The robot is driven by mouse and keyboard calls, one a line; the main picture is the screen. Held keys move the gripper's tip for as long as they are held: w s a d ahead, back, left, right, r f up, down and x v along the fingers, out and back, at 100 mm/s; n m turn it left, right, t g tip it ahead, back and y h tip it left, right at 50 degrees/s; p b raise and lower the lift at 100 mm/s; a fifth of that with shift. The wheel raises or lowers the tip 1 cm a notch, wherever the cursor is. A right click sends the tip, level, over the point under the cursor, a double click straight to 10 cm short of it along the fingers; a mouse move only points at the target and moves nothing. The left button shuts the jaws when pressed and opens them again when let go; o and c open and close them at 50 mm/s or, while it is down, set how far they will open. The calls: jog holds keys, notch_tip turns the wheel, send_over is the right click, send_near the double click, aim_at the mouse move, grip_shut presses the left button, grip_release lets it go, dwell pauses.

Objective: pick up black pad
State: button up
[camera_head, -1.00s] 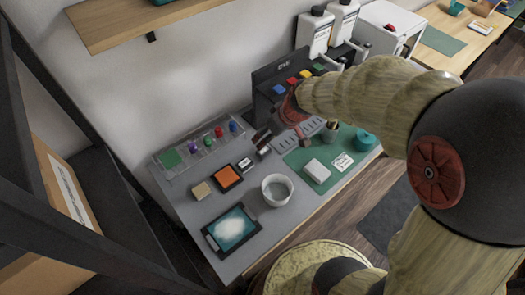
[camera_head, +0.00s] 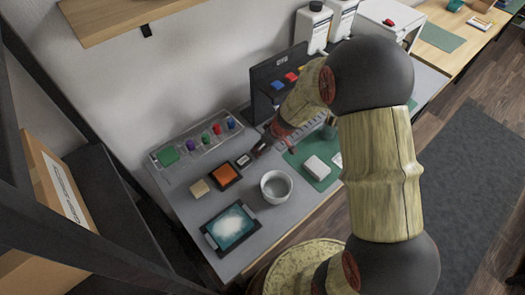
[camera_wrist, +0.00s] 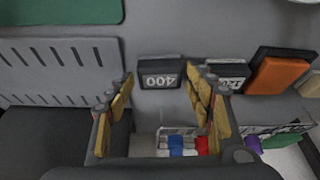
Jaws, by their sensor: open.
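A black pad with a pale "400" label (camera_wrist: 160,73) lies flat on the grey worktop in the wrist view. It sits beyond and between the tips of my gripper (camera_wrist: 158,82), whose fingers are open and apart, with nothing between them. A second dark labelled pad (camera_wrist: 228,72) lies to its right, partly hidden by the right finger. In the head view my gripper (camera_head: 272,138) is low over the bench, and a dark labelled pad (camera_head: 244,160) lies to its left. The gripper hides part of the area around the pads there.
An orange pad (camera_head: 225,175) and a tan block (camera_head: 200,188) lie left of the pads. A grey bowl (camera_head: 276,187) stands in front. A clear tray with coloured items (camera_head: 196,147) is behind. A slotted grey panel (camera_wrist: 62,68) lies left in the wrist view.

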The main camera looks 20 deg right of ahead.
jog(key=shift+w+a+f, duration=0.1)
jog(key=shift+w+f, duration=0.05)
jog(key=shift+f, duration=0.4)
jog(key=shift+c, duration=0.4)
jog(key=c, duration=0.7)
jog(key=shift+r, duration=0.15)
